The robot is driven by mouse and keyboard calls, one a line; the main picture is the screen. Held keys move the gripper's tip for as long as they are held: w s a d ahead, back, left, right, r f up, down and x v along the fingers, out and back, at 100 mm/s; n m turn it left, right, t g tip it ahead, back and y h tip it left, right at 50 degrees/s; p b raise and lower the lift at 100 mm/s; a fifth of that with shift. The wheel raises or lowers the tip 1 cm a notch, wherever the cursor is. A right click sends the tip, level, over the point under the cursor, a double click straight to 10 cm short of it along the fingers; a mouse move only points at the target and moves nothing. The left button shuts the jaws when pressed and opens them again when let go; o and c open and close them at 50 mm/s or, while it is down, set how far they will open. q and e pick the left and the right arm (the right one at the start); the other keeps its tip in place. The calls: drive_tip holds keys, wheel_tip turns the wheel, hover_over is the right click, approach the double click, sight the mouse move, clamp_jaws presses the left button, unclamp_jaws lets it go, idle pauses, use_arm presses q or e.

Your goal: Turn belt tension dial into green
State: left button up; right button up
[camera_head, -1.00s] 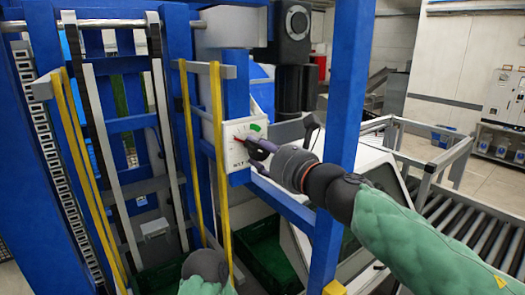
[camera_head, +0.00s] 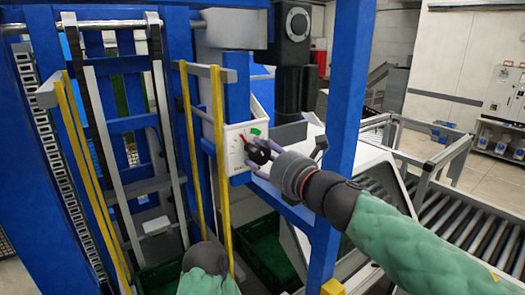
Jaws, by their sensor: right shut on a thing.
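The belt tension dial (camera_head: 232,160) is a white square panel on the blue frame, left of the picture's middle. A green patch (camera_head: 256,132) shows at its upper right, and a thin red mark (camera_head: 242,138) at its upper left. My right gripper (camera_head: 258,155) reaches in from the right and is shut on the dial's dark knob, in front of the panel. Its fingers cover most of the knob, so I cannot tell clearly where the knob points. A small red piece shows by the fingers. Of my left arm only a dark joint and green sleeve show at the bottom; its gripper is out of view.
A blue post (camera_head: 345,110) stands just right of the dial, behind my right forearm. Yellow rails (camera_head: 220,170) stand close on the left. A green crate (camera_head: 265,252) sits below. A roller conveyor (camera_head: 465,225) runs at the right.

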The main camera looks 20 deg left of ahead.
drive_tip(key=m+p, duration=0.1)
drive_tip(key=m, duration=0.1)
drive_tip(key=r+m, duration=0.1)
drive_tip(key=m, duration=0.1)
drive_tip(key=m+p, duration=0.1)
drive_tip(key=m, duration=0.1)
drive_tip(key=shift+w+d+r+m+p, duration=0.1)
drive_tip(key=shift+d+r+m+p, duration=0.15)
drive_tip(key=shift+m+p, duration=0.1)
drive_tip(key=m+p, duration=0.1)
drive_tip(key=m, duration=0.1)
drive_tip(key=m+p, duration=0.1)
drive_tip(key=m, duration=0.1)
drive_tip(key=shift+f+m, duration=0.2)
drive_tip(key=shift+m, duration=0.05)
drive_tip(key=shift+f, duration=0.1)
drive_tip(key=o, duration=1.1)
drive_tip(key=shift+c, duration=0.2)
drive_tip(key=shift+o, duration=0.4)
drive_tip(key=shift+w+f, duration=0.15)
drive_tip(key=shift+f, duration=0.15)
